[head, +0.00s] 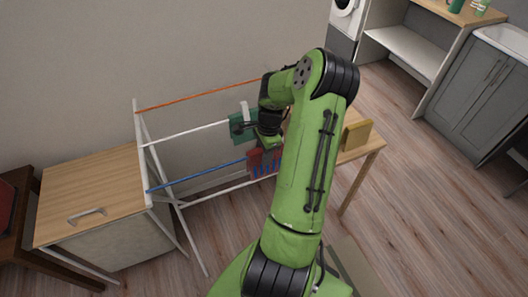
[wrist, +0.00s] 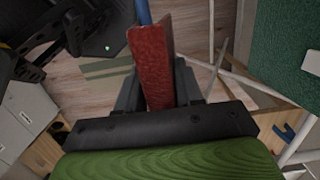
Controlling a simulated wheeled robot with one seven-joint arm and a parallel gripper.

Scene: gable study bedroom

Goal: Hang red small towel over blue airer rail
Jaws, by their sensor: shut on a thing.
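The red small towel (wrist: 150,65) is between the two fingers of my gripper (wrist: 158,80) in the wrist view. The blue airer rail (wrist: 143,12) meets the towel's far edge there; whether the towel lies over it is unclear. In the head view the blue rail (head: 198,176) is the lowest coloured rail, running right towards my gripper (head: 268,146). Part of the red towel (head: 254,159) shows at the rail's right part, just below my gripper. My arm hides the rest of the towel and the rail's right end.
A green cloth (head: 238,127) with a white clip hangs at the white rail (head: 185,133). An orange rail (head: 195,97) runs above. A wooden-topped cabinet (head: 95,185) stands left, and a yellow object (head: 357,136) sits on a small wooden table (head: 368,148) at right. Floor is clear further right.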

